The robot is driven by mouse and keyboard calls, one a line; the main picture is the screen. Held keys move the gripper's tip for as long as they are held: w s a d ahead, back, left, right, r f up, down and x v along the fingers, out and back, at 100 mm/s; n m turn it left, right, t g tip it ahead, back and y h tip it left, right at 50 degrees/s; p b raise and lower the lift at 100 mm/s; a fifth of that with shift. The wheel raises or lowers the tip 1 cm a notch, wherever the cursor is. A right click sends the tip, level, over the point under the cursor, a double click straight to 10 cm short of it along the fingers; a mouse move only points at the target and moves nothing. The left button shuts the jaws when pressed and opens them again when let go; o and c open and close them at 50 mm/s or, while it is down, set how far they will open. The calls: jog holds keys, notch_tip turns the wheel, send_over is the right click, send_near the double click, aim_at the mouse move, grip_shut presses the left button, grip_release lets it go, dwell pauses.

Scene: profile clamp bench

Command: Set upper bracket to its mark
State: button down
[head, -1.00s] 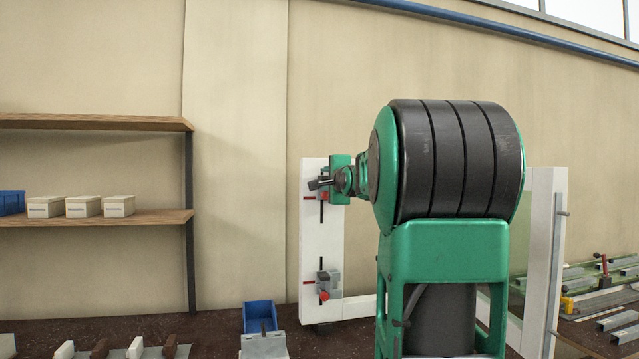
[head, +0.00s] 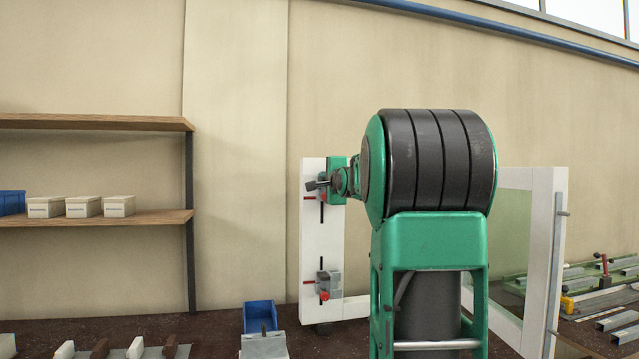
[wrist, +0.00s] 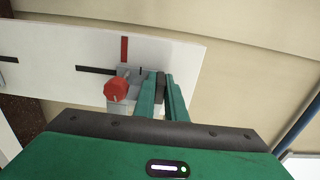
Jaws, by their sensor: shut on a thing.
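The upper bracket (head: 322,177) is a small grey block with a red knob on the upper part of the white upright (head: 313,235). It also shows in the wrist view (wrist: 130,76), with its red knob (wrist: 116,91) to the left of my fingers. My gripper (wrist: 160,80) is shut on a dark upright part of the bracket. In the wrist view a red mark line (wrist: 124,48) and a black line (wrist: 95,70) lie on the white face beside the bracket. My gripper partly hides the bracket, so its exact fit to the red line cannot be told.
A lower bracket (head: 330,280) with a red knob sits further down the same upright. A blue bin (head: 259,315) stands on the dark bench at lower left. A shelf (head: 100,217) with pale boxes is at left. Metal profiles (head: 612,321) lie at right.

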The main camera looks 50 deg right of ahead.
aim_at(324, 189)
notch_tip(324, 189, down, 3)
jog(key=shift+f, duration=0.1)
jog(key=c, duration=1.8)
grip_release()
jog(key=shift+s, duration=0.15)
jog(key=v, duration=1)
jog(key=shift+s+a, duration=0.15)
jog(key=shift+a, duration=0.05)
